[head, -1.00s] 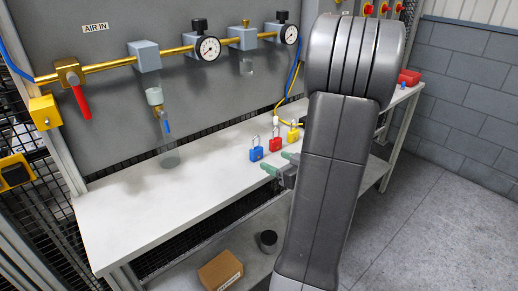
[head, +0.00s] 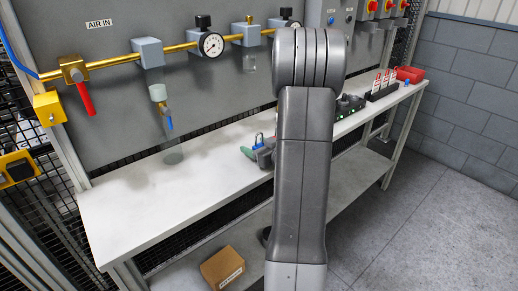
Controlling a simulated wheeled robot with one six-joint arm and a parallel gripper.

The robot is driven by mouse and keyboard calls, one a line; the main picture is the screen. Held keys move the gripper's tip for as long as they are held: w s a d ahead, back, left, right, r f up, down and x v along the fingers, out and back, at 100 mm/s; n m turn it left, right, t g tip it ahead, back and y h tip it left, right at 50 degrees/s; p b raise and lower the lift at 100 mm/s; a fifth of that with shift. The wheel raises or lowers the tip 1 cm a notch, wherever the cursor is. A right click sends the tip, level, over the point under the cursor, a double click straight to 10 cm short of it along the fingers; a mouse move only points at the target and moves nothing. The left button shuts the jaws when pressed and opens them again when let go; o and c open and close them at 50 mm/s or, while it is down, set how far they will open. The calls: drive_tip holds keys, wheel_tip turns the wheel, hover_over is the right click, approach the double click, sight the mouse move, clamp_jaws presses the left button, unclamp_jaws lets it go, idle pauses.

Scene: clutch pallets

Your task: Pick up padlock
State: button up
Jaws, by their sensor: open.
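A blue padlock (head: 260,139) stands on the white bench top, with only its upper part showing just behind my gripper. My gripper (head: 255,153) is low over the bench beside it, with green fingertips pointing left. One fingertip shows clearly, and my arm hides much of the rest. The gripper is open. I cannot tell whether the fingers touch the blue padlock or stand around it. The red and yellow padlocks are hidden behind my arm.
The white bench (head: 135,215) is clear to the left. A grey panel behind carries a brass pipe (head: 105,65) with gauges and a red-handled valve (head: 84,98). A black rack (head: 382,91) with red tags and a red box (head: 410,74) stand at the right. A cardboard box (head: 222,268) is below.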

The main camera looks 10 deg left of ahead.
drive_tip(key=shift+w+a, duration=0.15)
drive_tip(key=shift+a, duration=0.15)
drive_tip(key=c, duration=1.1)
